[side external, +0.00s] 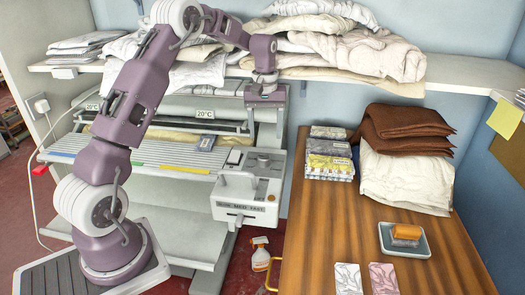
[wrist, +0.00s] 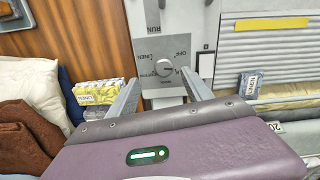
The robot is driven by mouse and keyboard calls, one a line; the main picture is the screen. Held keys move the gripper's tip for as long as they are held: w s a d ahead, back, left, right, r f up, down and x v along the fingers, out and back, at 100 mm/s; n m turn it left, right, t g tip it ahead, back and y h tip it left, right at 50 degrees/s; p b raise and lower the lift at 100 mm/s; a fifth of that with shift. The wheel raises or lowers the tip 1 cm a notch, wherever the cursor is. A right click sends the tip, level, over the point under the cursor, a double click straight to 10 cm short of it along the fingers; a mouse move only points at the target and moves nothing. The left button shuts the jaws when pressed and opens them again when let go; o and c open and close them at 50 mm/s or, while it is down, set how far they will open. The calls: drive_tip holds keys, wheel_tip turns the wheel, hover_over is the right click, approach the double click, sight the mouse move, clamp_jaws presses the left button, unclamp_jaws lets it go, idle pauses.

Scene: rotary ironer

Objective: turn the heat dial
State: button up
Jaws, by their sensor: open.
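The heat dial (wrist: 164,69) is a pale round knob on a grey plate (wrist: 150,48) with printed markings, upside down in the wrist view. In the side view the dial (side external: 263,159) sits on top of the ironer's white control box (side external: 238,197). My gripper (side external: 266,128) is above and behind the box, pointing down. In the wrist view my gripper (wrist: 160,76) is open and empty, one finger on each side of the dial in the picture. The side view shows a gap between the fingers and the dial.
A wooden table (side external: 330,245) stands right of the ironer, with boxes (side external: 329,155), folded brown cloth (side external: 405,130) and a soap dish (side external: 404,240). A shelf (side external: 460,74) of linen is close behind my wrist.

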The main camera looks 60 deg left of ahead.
sight(264, 157)
drive_tip(key=f, duration=0.3)
drive_tip(key=a+f, duration=0.1)
drive_tip(key=f, duration=0.5)
drive_tip(key=shift+w+a+f, duration=0.25)
drive_tip(key=shift+w, duration=0.05)
clamp_jaws()
drive_tip(key=m, duration=0.4)
drive_tip(key=shift+m, duration=0.4)
unclamp_jaws()
drive_tip(key=shift+r, duration=0.15)
wheel_tip(264, 157, up, 7)
drive_tip(key=shift+f, duration=0.15)
